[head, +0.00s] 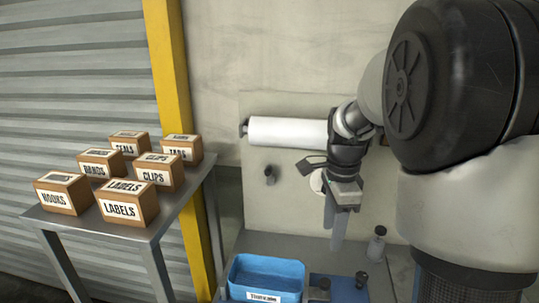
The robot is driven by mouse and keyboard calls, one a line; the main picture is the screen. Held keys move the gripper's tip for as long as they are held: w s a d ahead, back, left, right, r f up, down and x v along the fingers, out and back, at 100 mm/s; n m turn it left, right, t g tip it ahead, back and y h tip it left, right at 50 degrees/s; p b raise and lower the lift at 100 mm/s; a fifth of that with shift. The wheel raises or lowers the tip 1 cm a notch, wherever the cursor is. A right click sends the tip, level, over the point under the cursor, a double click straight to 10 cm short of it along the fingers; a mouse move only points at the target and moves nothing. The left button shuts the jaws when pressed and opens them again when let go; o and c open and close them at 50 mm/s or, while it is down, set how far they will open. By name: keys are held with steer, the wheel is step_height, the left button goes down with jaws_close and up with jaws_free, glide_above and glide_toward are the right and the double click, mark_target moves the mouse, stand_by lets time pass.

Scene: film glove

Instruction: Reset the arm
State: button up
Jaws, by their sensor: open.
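My gripper (333,222) is in the head view, right of centre, with its fingers pointing down. It is open, and I see nothing between its fingers.
A white film roll (287,132) is mounted on the panel beside my wrist. A blue bin (262,262) and a small bottle (376,244) stand below. Several labelled boxes (129,202) sit on a grey table (150,232) at left, near a yellow post (167,62).

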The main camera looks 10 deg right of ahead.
steer(key=s+a+r+n+t, duration=0.2)
steer(key=s+a+r+n, duration=0.1)
steer(key=s+n, duration=0.6)
steer(key=s+a+r+n+t, duration=0.3)
steer(key=s+a+r+n, duration=0.1)
steer(key=s+n, duration=0.5)
steer(key=shift+r+n, duration=0.3)
steer(key=shift+r, duration=0.55)
steer(key=shift+d, duration=0.1)
